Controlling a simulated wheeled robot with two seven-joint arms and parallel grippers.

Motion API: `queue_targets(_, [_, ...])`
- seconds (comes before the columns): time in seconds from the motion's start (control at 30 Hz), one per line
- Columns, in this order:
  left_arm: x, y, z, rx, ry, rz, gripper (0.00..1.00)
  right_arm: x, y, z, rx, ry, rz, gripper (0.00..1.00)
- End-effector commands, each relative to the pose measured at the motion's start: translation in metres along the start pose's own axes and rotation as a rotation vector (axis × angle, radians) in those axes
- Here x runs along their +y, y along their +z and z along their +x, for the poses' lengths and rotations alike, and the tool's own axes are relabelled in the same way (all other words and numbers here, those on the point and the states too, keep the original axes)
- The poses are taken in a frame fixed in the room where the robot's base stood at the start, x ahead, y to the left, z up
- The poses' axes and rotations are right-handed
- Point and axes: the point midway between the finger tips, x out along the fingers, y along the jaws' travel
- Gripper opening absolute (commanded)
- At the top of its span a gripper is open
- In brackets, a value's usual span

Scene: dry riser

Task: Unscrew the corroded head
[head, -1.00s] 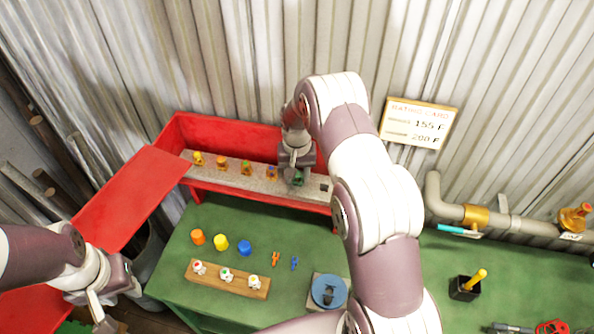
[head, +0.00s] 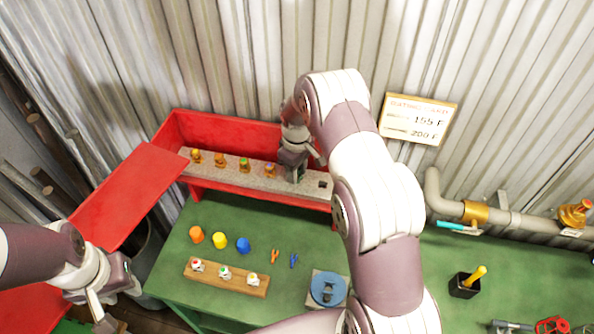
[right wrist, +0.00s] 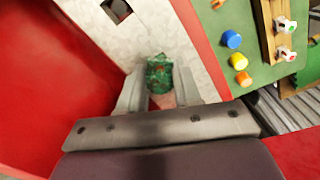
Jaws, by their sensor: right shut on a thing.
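The corroded head (right wrist: 159,75) is a rough, green-crusted piece in the right wrist view, between my right gripper's fingers (right wrist: 160,92), which are shut on it. It is over the pale speckled strip (right wrist: 177,40) in the red box; I cannot tell whether it is still seated. In the head view my right gripper (head: 294,178) points down at the strip's right part and hides the head. My left gripper (head: 115,300) is at the lower left, away from the strip, with its fingers apart and empty.
Several brass heads (head: 220,160) stand left of my right gripper, and a dark square hole (head: 322,184) lies right. The green bench holds coloured caps (head: 220,240), a wooden block (head: 227,277) and a blue round fixture (head: 328,289). A grey pipe (head: 500,217) runs at right.

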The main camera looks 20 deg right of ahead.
Motion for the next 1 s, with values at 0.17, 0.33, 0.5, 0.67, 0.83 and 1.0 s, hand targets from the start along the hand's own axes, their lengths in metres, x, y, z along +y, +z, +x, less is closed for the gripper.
queue_targets(0.17, [0.0000,0.0001,0.0008,0.000,0.000,0.000,0.37,0.0001,-0.0009,0.0003,0.003,0.001,-0.114,0.00])
queue_targets(0.33, [0.0000,0.0001,0.0009,0.000,0.000,0.000,0.37,0.0001,-0.0010,0.0003,0.003,0.002,-0.121,0.00])
queue_targets(0.5, [0.0000,0.0003,0.0028,0.000,0.000,0.000,0.37,0.0006,-0.0014,0.0002,0.003,0.003,-0.434,0.00])
queue_targets(0.67, [0.0000,0.0003,0.0030,0.000,0.000,0.000,0.37,0.0009,-0.0017,-0.0006,0.004,0.004,-0.610,0.00])
queue_targets(0.83, [0.0000,0.0003,0.0029,0.000,0.000,0.000,0.37,0.0010,-0.0017,-0.0007,0.004,0.004,-0.612,0.00])
queue_targets(1.0, [0.0000,0.0003,0.0028,0.000,0.000,0.000,0.37,0.0009,-0.0012,-0.0006,0.002,0.003,-0.610,0.57])
